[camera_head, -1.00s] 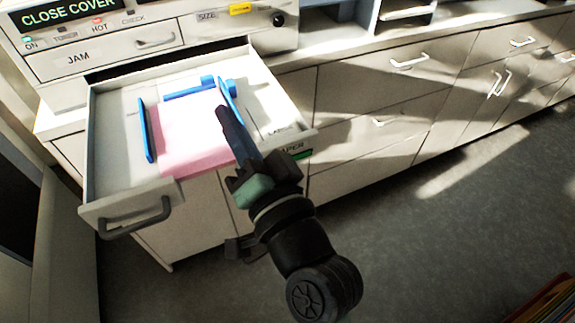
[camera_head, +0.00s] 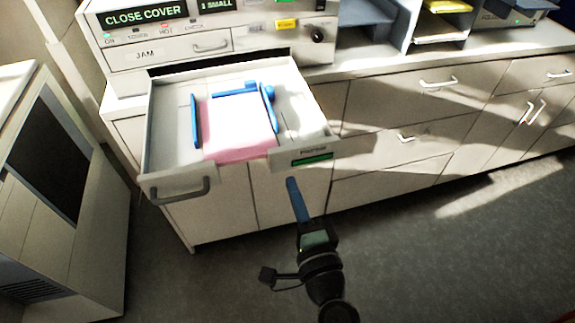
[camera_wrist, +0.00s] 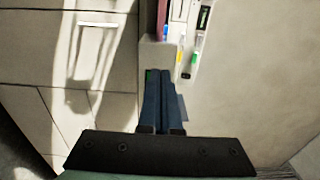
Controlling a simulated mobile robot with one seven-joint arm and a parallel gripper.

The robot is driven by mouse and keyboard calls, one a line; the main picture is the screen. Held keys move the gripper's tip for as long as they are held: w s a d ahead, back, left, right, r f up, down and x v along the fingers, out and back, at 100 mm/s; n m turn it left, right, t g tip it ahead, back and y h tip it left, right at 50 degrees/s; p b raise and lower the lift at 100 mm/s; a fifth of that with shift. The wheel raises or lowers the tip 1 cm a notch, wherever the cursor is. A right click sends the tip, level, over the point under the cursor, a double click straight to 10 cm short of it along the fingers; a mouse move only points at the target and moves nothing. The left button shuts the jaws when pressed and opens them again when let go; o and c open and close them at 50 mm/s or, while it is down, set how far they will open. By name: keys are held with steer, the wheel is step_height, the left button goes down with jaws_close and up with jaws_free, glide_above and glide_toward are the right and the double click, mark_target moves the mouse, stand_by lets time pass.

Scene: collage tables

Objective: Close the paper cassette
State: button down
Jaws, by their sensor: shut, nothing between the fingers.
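The paper cassette (camera_head: 172,172) is a pale grey drawer pulled out from under the machine in the head view. Pink paper (camera_head: 240,143) lies inside between a left blue guide (camera_head: 196,121) and a right blue guide (camera_head: 268,107). Another blue piece (camera_head: 236,89) sits behind the paper. The front has a dark handle (camera_head: 180,191) at left and a green-marked label plate (camera_head: 312,157) at right. My gripper (camera_head: 291,182) is shut and empty, apart from the cassette, in front of and below its right front side. Its closed fingers show in the wrist view (camera_wrist: 153,75).
The machine's panel (camera_head: 143,17) reads "CLOSE COVER", with a drawer marked JAM (camera_head: 160,55) below. White cabinets (camera_head: 390,140) line the right. A grey-white unit with a dark panel (camera_head: 48,150) stands at left. The grey floor (camera_head: 450,255) in front is clear.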

mark_target(283, 161)
steer(key=shift+p+x, duration=0.45)
steer(key=shift+x, duration=1.9)
